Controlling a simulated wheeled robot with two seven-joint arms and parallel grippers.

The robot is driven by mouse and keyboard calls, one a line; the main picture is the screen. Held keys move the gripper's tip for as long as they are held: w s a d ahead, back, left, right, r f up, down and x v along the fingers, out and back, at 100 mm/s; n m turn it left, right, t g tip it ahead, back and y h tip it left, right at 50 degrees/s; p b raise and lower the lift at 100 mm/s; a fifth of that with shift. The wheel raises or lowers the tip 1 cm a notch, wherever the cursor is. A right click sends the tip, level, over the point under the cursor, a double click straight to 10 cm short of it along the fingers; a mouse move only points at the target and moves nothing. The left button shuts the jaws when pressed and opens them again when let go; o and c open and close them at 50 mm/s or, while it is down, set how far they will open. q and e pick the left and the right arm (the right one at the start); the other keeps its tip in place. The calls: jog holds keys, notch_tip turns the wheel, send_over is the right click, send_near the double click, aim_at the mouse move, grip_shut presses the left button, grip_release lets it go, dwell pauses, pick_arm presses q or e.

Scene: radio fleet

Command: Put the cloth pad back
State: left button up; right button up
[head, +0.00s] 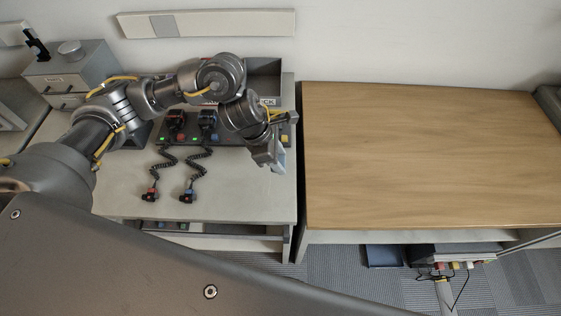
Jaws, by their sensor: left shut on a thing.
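My left gripper (268,156) is above the right end of the grey desk (235,195). It is shut on a small pale blue-grey piece that looks like the cloth pad (279,161). The fingers cover part of the pad. The pad is close to the desk's right edge, and I cannot tell whether it touches the desk. My right gripper is not in view.
On the desk, a dark charger strip holds handheld radios (208,120), with two coiled-cord microphones (187,194) in front. An open grey bin (263,68) stands behind my arm. A grey drawer box (70,75) is at left. The wooden table (430,150) is bare.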

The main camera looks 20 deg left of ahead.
aim_at(280, 155)
pick_arm(q)
jog(key=shift+w+f, duration=1)
jog(key=shift+f, duration=0.15)
notch_tip(280, 155, down, 3)
jog(key=shift+w+r+p, duration=0.1)
jog(key=shift+p, duration=0.65)
jog(key=shift+a+f, duration=0.1)
jog(key=shift+f, duration=0.1)
jog(key=shift+f, duration=0.1)
jog(key=shift+f+b, duration=0.1)
jog(key=shift+b, duration=0.25)
jog(key=o, duration=0.9)
